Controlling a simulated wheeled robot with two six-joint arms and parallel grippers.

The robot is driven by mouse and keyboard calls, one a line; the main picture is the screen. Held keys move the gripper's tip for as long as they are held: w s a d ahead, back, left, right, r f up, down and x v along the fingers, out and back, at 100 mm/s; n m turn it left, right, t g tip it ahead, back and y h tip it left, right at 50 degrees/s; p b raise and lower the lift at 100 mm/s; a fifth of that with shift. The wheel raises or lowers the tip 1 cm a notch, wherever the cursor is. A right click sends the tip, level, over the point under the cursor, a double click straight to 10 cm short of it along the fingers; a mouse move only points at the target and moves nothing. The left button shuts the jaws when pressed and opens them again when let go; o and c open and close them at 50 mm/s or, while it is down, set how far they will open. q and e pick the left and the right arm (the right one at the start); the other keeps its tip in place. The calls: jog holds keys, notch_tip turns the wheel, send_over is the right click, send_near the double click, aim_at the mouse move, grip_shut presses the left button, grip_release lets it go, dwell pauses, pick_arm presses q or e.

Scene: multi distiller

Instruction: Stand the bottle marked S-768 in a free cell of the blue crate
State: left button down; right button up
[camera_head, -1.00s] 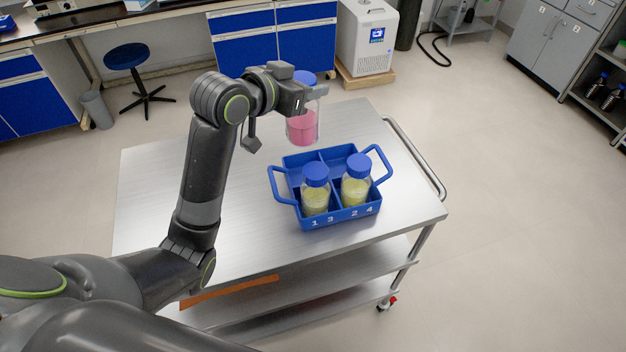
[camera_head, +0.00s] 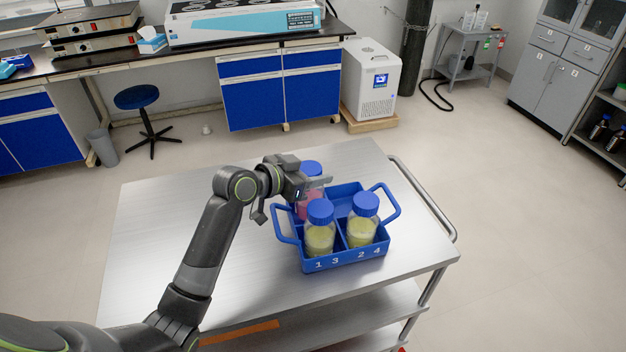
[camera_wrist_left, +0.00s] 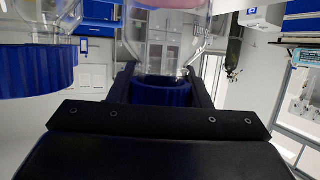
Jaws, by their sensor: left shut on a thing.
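My left gripper (camera_head: 315,183) is shut on a clear bottle with pink liquid (camera_head: 308,202) and a blue cap. It grips the bottle near its cap, which also shows between the fingers in the left wrist view (camera_wrist_left: 161,92). The bottle is upright at the back left cell of the blue crate (camera_head: 346,262). Its lower part is hidden by the crate and a front bottle, so I cannot tell if it touches the cell floor. No S-768 marking is readable. The back right cell looks empty. My right gripper is not in view.
Two blue-capped bottles of yellow liquid, one front left (camera_head: 319,238) and one front right (camera_head: 361,232), stand in the crate's front cells. The left one is close to the held bottle. The crate stands on a steel cart (camera_head: 160,260), with clear top to its left.

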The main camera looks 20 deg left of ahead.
pick_arm(q)
jog(key=shift+f, duration=1)
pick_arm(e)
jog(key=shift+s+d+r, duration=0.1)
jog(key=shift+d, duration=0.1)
pick_arm(q)
jog(key=shift+f, duration=0.1)
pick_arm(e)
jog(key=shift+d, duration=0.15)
pick_arm(q)
jog(key=c, duration=0.7)
grip_release()
jog(key=shift+f, duration=0.1)
jog(key=shift+c, duration=0.2)
